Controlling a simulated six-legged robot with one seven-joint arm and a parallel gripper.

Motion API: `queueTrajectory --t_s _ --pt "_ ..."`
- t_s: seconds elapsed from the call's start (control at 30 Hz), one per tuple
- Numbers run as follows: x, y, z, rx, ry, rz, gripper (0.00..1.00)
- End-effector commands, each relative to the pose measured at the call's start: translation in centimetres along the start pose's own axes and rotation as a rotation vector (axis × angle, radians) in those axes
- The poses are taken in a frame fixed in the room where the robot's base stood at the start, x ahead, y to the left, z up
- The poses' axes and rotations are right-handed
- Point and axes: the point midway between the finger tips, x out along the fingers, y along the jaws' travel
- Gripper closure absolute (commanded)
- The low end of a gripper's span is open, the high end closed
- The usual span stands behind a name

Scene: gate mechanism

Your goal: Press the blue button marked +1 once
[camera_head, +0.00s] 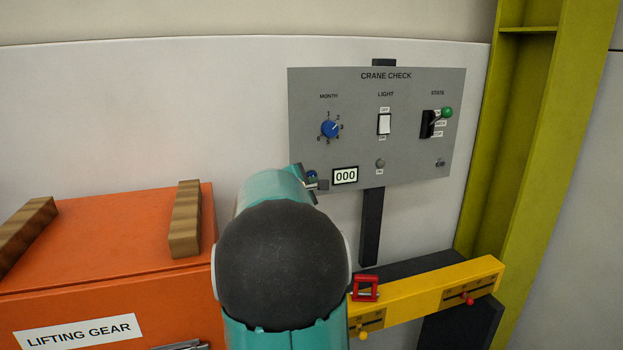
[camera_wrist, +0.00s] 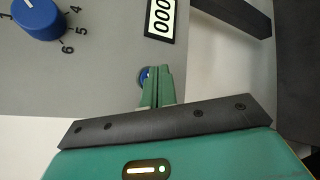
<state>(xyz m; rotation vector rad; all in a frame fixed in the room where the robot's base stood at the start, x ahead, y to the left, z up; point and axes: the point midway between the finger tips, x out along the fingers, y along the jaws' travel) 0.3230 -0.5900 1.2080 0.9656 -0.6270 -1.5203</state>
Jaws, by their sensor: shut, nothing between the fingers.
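The blue button (camera_head: 312,174) is at the lower left of the grey panel, mostly hidden behind my gripper in the head view. In the wrist view a sliver of the blue button (camera_wrist: 143,75) shows just left of the fingertips. I cannot see its +1 mark. The counter (camera_head: 345,176) right of the button reads 000; it also shows in the wrist view (camera_wrist: 163,18). My gripper (camera_head: 320,184) is shut and empty, its green fingertips (camera_wrist: 158,72) in front of the button and overlapping it. I cannot tell whether they touch it.
The grey CRANE CHECK panel (camera_head: 360,150) also has a blue month knob (camera_head: 330,129), a white light switch (camera_head: 384,124) and a green-tipped state lever (camera_head: 446,112). An orange box (camera_head: 110,250) stands at left. A yellow bar (camera_head: 430,295) with a red clamp (camera_head: 365,288) lies below.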

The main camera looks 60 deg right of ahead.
Motion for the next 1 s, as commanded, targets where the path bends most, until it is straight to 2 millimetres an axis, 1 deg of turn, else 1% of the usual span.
queueTrajectory --t_s 0.67,1.0 --pt "0.01 0.01 -0.01 0.0 0.0 0.0 1.0" --pt "0.61 0.41 -0.47 0.0 0.0 -0.001 1.0"
